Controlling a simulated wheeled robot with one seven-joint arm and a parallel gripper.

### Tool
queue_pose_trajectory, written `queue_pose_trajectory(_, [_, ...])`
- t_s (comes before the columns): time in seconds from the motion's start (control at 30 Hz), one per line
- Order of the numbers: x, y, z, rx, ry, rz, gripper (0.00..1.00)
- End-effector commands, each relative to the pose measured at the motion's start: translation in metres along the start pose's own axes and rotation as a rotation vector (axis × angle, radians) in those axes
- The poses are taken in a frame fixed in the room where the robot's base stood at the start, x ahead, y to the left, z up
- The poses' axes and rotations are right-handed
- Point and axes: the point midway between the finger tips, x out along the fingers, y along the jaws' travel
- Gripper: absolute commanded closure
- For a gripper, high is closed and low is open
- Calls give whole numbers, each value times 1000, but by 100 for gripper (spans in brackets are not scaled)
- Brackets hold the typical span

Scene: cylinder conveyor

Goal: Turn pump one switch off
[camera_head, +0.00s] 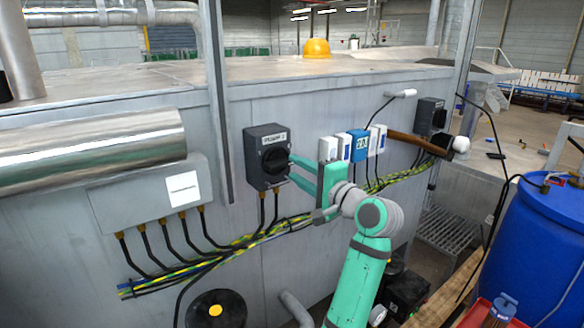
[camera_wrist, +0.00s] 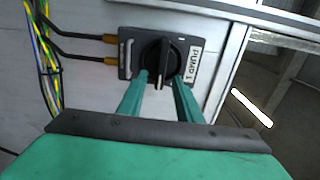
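The pump one switch (camera_head: 258,172) is a dark grey box on the metal wall, with a black rotary knob (camera_head: 275,158) and a white label. In the wrist view the label reads PUMP 1 (camera_wrist: 193,63) and the box appears turned on its side. The knob's bar handle (camera_wrist: 161,66) runs up and down there, parallel to the label. My gripper (camera_head: 290,169) is at the front of the switch. Its two green fingers (camera_wrist: 160,80) are open, one on each side of the handle, with gaps visible. Whether a fingertip touches the knob face cannot be told.
A second dark switch box (camera_head: 430,117) is farther right on the wall. White and blue boxes (camera_head: 358,146) are between them, near a wooden-handled hammer (camera_head: 415,142). Cables (camera_head: 250,242) run below the switch. A blue barrel (camera_head: 535,245) stands at right.

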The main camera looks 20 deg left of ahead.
Motion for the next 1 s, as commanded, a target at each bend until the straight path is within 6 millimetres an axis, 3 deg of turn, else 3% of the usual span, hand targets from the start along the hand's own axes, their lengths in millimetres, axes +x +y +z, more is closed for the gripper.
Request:
queue_pose_trajectory(0.2, [-43, 0, -1, -1, 2, -1, 68])
queue_pose_trajectory(0.4, [-66, 1, 0, 0, 0, 0, 68])
queue_pose_trajectory(0.87, [-75, 2, -2, 0, 3, 1, 68])
queue_pose_trajectory(1.0, [-74, 21, -6, 0, 28, 8, 68])
